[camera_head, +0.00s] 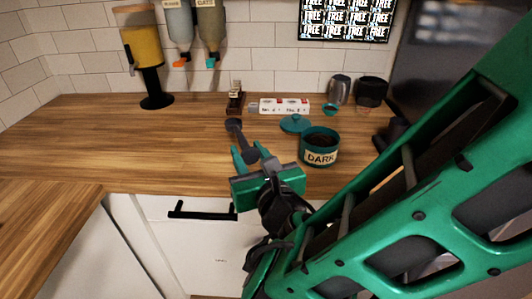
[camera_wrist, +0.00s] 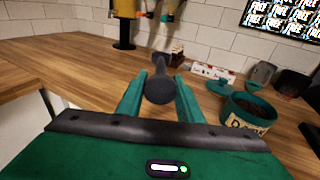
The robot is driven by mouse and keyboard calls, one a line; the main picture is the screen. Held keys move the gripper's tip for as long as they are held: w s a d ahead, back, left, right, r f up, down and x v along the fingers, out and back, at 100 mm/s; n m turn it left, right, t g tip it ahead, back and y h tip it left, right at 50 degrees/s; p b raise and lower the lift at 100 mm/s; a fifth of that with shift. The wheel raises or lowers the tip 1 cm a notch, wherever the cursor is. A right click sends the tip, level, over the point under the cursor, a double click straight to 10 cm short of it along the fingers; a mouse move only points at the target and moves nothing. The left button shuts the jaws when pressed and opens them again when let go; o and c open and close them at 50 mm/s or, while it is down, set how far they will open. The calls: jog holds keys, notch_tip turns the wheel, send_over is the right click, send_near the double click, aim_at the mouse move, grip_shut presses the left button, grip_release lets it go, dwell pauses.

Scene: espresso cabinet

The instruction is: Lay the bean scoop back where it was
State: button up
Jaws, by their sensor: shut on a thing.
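My gripper (camera_head: 252,152) is shut on the dark grey bean scoop (camera_head: 237,132), above the front part of the wooden counter. In the wrist view the scoop (camera_wrist: 159,90) sits between the two green fingers (camera_wrist: 160,84), with its round end facing the camera and the rest pointing away. The teal canister labelled DARK (camera_head: 319,157) stands open on the counter to the right of my gripper, with dark contents inside. Its teal lid (camera_head: 295,124) lies on the counter behind it. The scoop's gripped part is partly hidden by the fingers.
At the back stand a small dark holder (camera_head: 236,103), a white labelled box (camera_head: 284,105), a small teal cup (camera_head: 330,109), a metal pitcher (camera_head: 340,89) and a black pitcher (camera_head: 371,92). A yellow dispenser (camera_head: 146,48) stands back left. The counter's left part (camera_head: 85,135) is clear.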

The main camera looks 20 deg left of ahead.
jog(key=w+f, duration=0.2)
jog(key=w, duration=0.1)
jog(key=w+f, duration=0.2)
jog(key=w, duration=0.2)
jog(key=w+d+f, duration=0.1)
jog(key=w+f, duration=0.2)
jog(key=w, duration=0.1)
jog(key=shift+w, duration=0.15)
jog(key=shift+a+f, duration=0.1)
jog(key=shift+f, duration=1.95)
jog(key=o, duration=1.1)
